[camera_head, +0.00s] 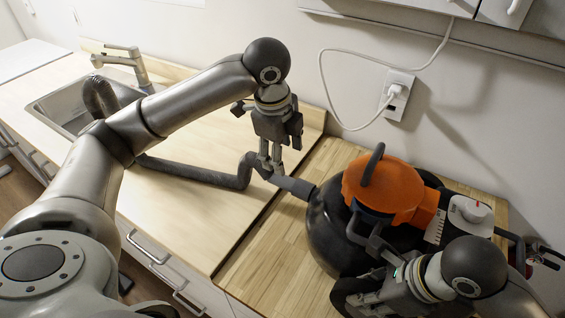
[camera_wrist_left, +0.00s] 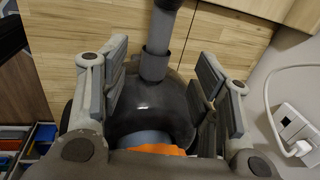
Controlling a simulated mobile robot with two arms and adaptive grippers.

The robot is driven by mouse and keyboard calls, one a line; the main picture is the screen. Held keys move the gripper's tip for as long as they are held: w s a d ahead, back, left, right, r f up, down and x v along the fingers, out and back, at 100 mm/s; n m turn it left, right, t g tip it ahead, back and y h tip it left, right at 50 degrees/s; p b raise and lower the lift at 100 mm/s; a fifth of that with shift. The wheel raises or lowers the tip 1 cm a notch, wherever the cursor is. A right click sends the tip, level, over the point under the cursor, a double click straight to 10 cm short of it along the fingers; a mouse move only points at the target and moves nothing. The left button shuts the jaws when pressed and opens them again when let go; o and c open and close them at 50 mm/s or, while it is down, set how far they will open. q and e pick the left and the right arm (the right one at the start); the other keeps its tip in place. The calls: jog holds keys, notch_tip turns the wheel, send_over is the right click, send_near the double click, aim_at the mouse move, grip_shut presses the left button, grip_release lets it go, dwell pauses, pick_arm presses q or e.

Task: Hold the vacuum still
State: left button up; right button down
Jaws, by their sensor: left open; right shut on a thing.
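The vacuum (camera_head: 390,188) stands on the wooden counter at the right, with an orange top and a dark round body. Its grey hose (camera_head: 200,177) runs left over the counter to the sink. My left gripper (camera_head: 268,167) is open, just above the hose near the vacuum's inlet. In the left wrist view the hose (camera_wrist_left: 157,58) and the dark vacuum body (camera_wrist_left: 150,112) show between the parted fingers (camera_wrist_left: 162,85). My right gripper (camera_head: 368,288) is low at the vacuum's near side and shut on it; the exact contact is hard to see.
A sink (camera_head: 75,100) with a tap (camera_head: 125,62) is at the left. A white cord hangs from a wall outlet (camera_head: 397,95) behind the vacuum. The pale counter (camera_head: 180,215) is clear in front of the hose. Drawers lie below its edge.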

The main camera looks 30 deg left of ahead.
pick_arm(q)
jog(key=w+d+f+n+t+y, duration=0.1)
jog(key=w+f+t, duration=0.4)
jog(key=w, duration=0.1)
jog(key=n+t+y, duration=0.3)
jog(key=t+y, duration=0.3)
send_over(276, 183)
jog(key=w+a, duration=0.3)
jog(key=a, duration=0.1)
jog(key=s+y, duration=0.2)
jog(key=s, duration=0.2)
jog(key=s+d+f+t+h, duration=0.1)
jog(key=s+d+f+h, duration=0.1)
jog(key=s+d+f, duration=0.5)
jog(key=x, duration=0.7)
jog(key=r+x, duration=0.1)
jog(key=x, duration=0.2)
jog(key=shift+w+d, duration=0.2)
jog(key=shift+w, duration=0.3)
jog(key=shift+c, duration=0.2)
jog(key=c, duration=1.1)
jog(key=a, duration=0.7)
